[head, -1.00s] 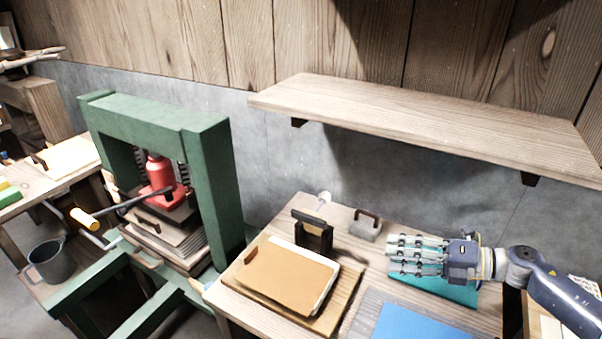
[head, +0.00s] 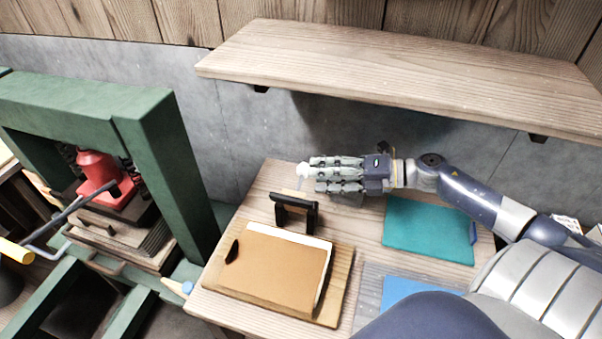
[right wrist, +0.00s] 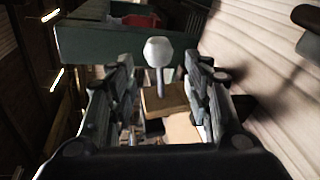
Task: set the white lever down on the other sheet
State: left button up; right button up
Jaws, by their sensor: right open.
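The white lever (head: 301,171), a pale round knob on a thin stem, stands upright near the back of the table, at my right gripper's fingertips. My right gripper (head: 314,174) is open, reaching in from the right. In the right wrist view the lever's knob (right wrist: 159,50) shows between the two open fingers (right wrist: 160,92), with clear space on both sides. A teal sheet (head: 428,232) lies on the right of the table and a blue sheet (head: 412,289) in front of it, partly hidden by my body. My left gripper is not in view.
A brown panel (head: 272,268) lies on a wooden board at the table's front left, with a black bracket (head: 294,212) behind it. A wooden shelf (head: 400,70) overhangs the back. A green press (head: 150,150) stands at the left.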

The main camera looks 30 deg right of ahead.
aim_at(305, 176)
jog(key=shift+p+x, duration=0.55)
jog(key=shift+x, duration=2.25)
jog(key=shift+s, duration=0.1)
grip_shut()
